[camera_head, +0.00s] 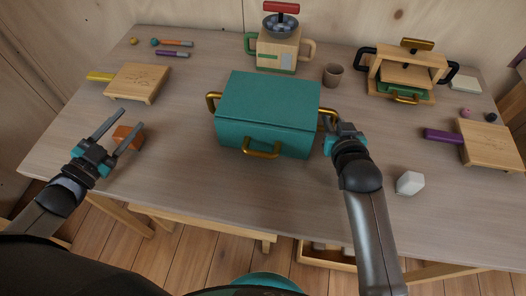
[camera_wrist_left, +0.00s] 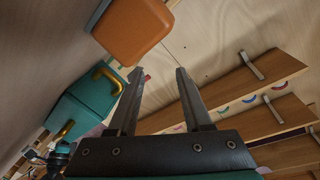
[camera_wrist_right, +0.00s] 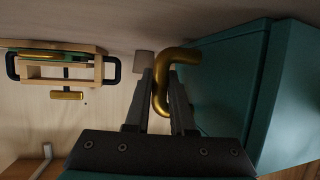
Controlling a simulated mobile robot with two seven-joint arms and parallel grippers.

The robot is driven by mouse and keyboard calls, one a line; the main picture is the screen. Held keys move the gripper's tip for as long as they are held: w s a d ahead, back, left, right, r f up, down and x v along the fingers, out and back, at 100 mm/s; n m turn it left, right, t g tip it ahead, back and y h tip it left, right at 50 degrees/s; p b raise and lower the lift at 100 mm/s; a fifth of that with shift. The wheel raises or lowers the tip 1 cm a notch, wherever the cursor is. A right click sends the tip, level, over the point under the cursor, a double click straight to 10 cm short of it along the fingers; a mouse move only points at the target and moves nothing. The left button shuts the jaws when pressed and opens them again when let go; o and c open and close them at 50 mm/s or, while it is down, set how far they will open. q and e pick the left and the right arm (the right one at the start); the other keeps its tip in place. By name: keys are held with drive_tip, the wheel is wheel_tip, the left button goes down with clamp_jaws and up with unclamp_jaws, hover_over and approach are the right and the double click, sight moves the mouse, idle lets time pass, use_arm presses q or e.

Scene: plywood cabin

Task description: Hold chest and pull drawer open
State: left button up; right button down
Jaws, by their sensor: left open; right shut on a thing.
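The teal chest (camera_head: 268,102) stands in the middle of the table, with gold handles on its left and right sides and a gold drawer handle (camera_head: 262,150) low on its front. My right gripper (camera_head: 336,126) is shut on the chest's right side handle (camera_head: 326,114); the right wrist view shows this gold handle (camera_wrist_right: 178,58) between the fingers. My left gripper (camera_head: 120,131) is open and empty at the table's left, beside an orange-brown block (camera_head: 128,137). The left wrist view shows the chest (camera_wrist_left: 88,104) off to the left of the open fingers. The drawer looks closed.
A cutting board (camera_head: 138,82) lies at the left. A juicer-like device (camera_head: 279,45), a cup (camera_head: 333,75) and a wooden press (camera_head: 406,72) stand behind. A white block (camera_head: 410,183) lies front right. Table in front of the chest is clear.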

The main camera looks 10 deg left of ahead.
sight(262, 157)
use_arm(q)
drive_tip(key=s+d+m+g+h, duration=0.1)
drive_tip(key=d+m, duration=0.2)
drive_tip(key=d, duration=0.1)
drive_tip(key=s+d+m+h, duration=0.1)
drive_tip(key=d+m+h, duration=0.1)
drive_tip(key=d, duration=0.2)
drive_tip(key=s+d+f+m+g+h, duration=0.1)
drive_tip(key=d+m+h, duration=0.1)
drive_tip(key=d, duration=0.3)
drive_tip(key=shift+d+f+m+g, duration=0.1)
drive_tip(key=shift+m+g, duration=0.2)
drive_tip(key=shift+m, duration=0.5)
drive_tip(key=s+d+m+g+h, duration=0.1)
drive_tip(key=d+m, duration=0.1)
drive_tip(key=d, duration=0.1)
drive_tip(key=s+d+m+g+h, duration=0.1)
drive_tip(key=s+d+m, duration=0.1)
drive_tip(key=d+m, duration=0.1)
drive_tip(key=s+d+m+g+h, duration=0.1)
drive_tip(key=d+m, duration=0.1)
drive_tip(key=d, duration=0.2)
drive_tip(key=shift+s+f+h, duration=0.1)
drive_tip(key=shift+s+h, duration=0.2)
drive_tip(key=shift+s, duration=0.1)
drive_tip(key=shift+w+d+m, duration=0.2)
drive_tip(key=shift+d+m, duration=0.2)
drive_tip(key=shift+d, duration=0.05)
drive_tip(key=x, duration=1.1)
